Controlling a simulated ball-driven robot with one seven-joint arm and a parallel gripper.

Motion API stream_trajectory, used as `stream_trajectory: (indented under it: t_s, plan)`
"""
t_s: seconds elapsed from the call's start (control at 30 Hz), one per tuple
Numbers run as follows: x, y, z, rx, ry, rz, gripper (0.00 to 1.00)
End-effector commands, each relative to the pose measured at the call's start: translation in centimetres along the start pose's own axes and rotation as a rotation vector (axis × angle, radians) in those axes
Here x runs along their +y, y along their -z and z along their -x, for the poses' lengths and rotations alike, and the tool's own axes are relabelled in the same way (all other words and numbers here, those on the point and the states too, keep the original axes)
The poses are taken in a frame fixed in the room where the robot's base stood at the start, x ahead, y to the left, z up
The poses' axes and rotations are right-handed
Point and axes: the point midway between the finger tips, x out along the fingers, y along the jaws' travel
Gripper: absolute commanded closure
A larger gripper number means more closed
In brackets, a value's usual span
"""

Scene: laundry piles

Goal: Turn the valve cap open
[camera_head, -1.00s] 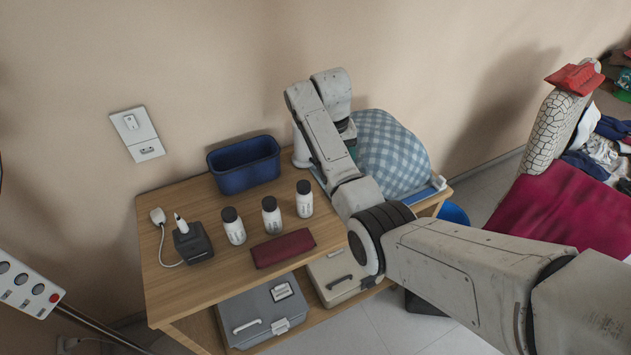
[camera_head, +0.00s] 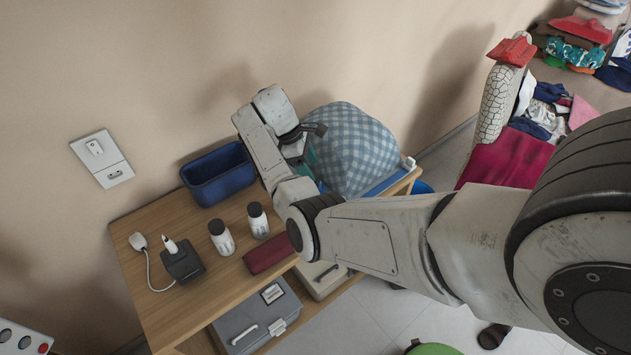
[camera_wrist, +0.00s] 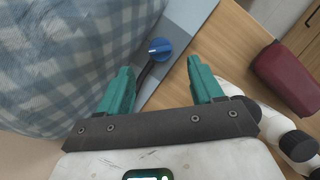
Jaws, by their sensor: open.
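The blue round valve cap (camera_wrist: 160,48) shows in the wrist view on a dark stem, beside the checked cushion and over the blue-grey strip at the table's edge. My gripper (camera_wrist: 159,66) is open, with its two teal fingers spread. The cap lies ahead of the gap between the fingertips, and no contact shows. In the head view, my gripper (camera_head: 308,160) points down beside the blue checked cushion (camera_head: 352,150). My arm and the cushion hide the cap there.
The wooden table (camera_head: 150,222) also bears a blue bin (camera_head: 218,178), white bottles (camera_head: 221,238), a dark red case (camera_head: 268,254) and a black charger (camera_head: 183,262). The red case (camera_wrist: 287,78) also shows in the wrist view. Grey cases sit on the lower shelf.

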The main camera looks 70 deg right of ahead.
Motion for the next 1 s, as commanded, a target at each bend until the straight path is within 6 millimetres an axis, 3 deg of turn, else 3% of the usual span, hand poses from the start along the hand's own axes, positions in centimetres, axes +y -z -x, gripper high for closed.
stream_trajectory:
  t_s: [0.2, 0.4, 0.83, 1.0]
  plan:
    - [0.0, -0.1, -4.0, -0.001, 0.002, 0.001, 0.34]
    - [0.0, 0.0, -6.6, 0.0, 0.001, -0.001, 0.34]
    - [0.0, 0.0, -7.6, 0.002, 0.0, -0.001, 0.34]
    - [0.0, 0.1, -7.6, 0.002, -0.001, -0.001, 0.49]
